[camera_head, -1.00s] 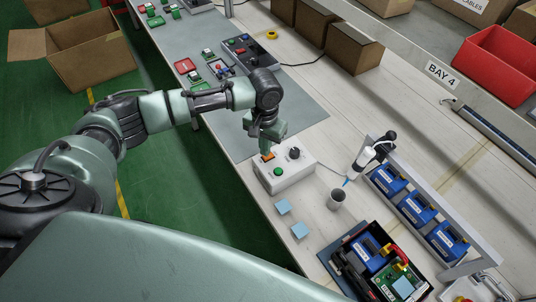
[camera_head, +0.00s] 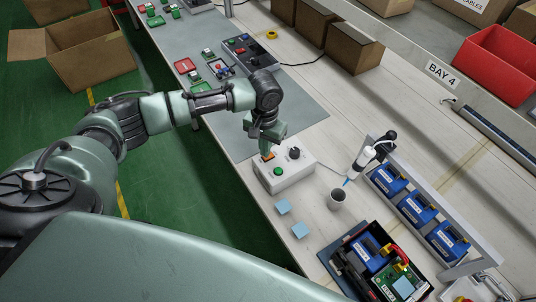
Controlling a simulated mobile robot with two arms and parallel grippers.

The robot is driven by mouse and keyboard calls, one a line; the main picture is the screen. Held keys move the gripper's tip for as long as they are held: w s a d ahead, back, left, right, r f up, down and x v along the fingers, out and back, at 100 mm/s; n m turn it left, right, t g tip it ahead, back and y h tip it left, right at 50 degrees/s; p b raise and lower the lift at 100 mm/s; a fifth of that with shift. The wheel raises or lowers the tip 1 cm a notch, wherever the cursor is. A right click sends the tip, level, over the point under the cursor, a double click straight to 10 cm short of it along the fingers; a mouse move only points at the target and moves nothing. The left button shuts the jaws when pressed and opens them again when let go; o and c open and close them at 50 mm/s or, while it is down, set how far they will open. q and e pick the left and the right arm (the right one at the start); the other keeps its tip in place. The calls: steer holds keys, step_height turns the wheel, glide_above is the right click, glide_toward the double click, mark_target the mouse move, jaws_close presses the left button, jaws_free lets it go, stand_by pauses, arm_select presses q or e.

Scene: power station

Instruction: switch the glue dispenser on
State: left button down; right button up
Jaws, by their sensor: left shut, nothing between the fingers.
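The glue dispenser is a white box (camera_head: 288,182) on the bench, with a green button (camera_head: 278,171), a black knob (camera_head: 294,153) and an orange switch (camera_head: 268,157) on its top. My left gripper (camera_head: 266,150) is shut and empty, pointing down at the orange switch and partly hiding it. I cannot tell whether the fingertips touch the switch. A white glue syringe with a blue tip (camera_head: 361,162) rests in a holder to the right of the box. My right gripper is not in view.
A grey cup (camera_head: 337,198) and two light blue squares (camera_head: 283,206) lie near the box. A rack of blue units (camera_head: 416,207) and a black tray (camera_head: 349,275) stand at the lower right. Cardboard boxes (camera_head: 353,52) stand behind.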

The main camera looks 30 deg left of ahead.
arm_select(q)
steer(key=shift+f, duration=0.7)
steer(key=shift+s+r, duration=0.1)
steer(key=shift+r+p, duration=0.7)
steer(key=shift+p, duration=0.2)
step_height(320, 180, up, 6)
steer(key=p, duration=0.6)
steer(key=shift+f, duration=0.25)
steer(key=shift+f, duration=0.1)
